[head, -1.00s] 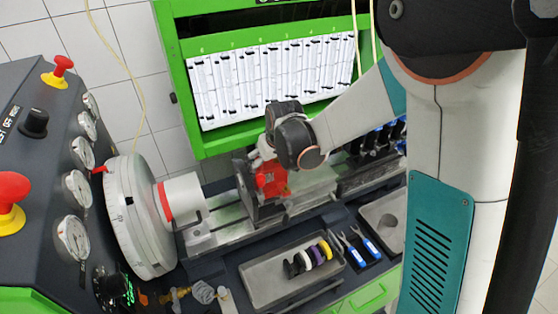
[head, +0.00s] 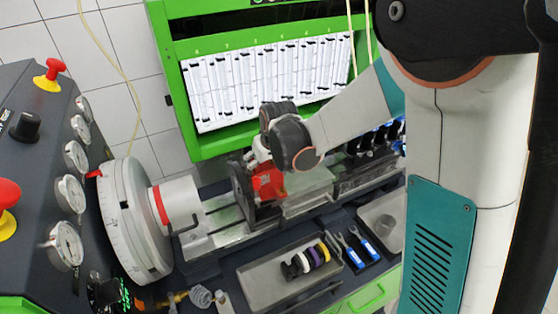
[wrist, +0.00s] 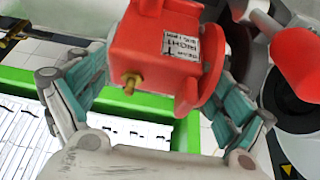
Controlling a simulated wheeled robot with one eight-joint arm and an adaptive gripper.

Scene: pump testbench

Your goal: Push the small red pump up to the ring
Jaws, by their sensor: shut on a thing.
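The small red pump (head: 268,184) sits at the bench rail, close against the right side of a dark upright plate (head: 242,190). In the wrist view the red pump (wrist: 150,45) has a white label and a brass fitting. My gripper (wrist: 160,70) is shut on it, with a teal-padded finger on either side. In the head view my gripper (head: 260,158) reaches it from above, its fingers partly hidden by my wrist. A red ring (head: 160,205) circles the white cylinder to the left, with a clear gap between it and the plate.
A white graduated disc (head: 130,222) stands left of the cylinder, beside a panel with gauges (head: 66,243) and red buttons. A grey tray (head: 262,288) with several coloured rings lies in front. A green-framed board (head: 262,80) rises behind.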

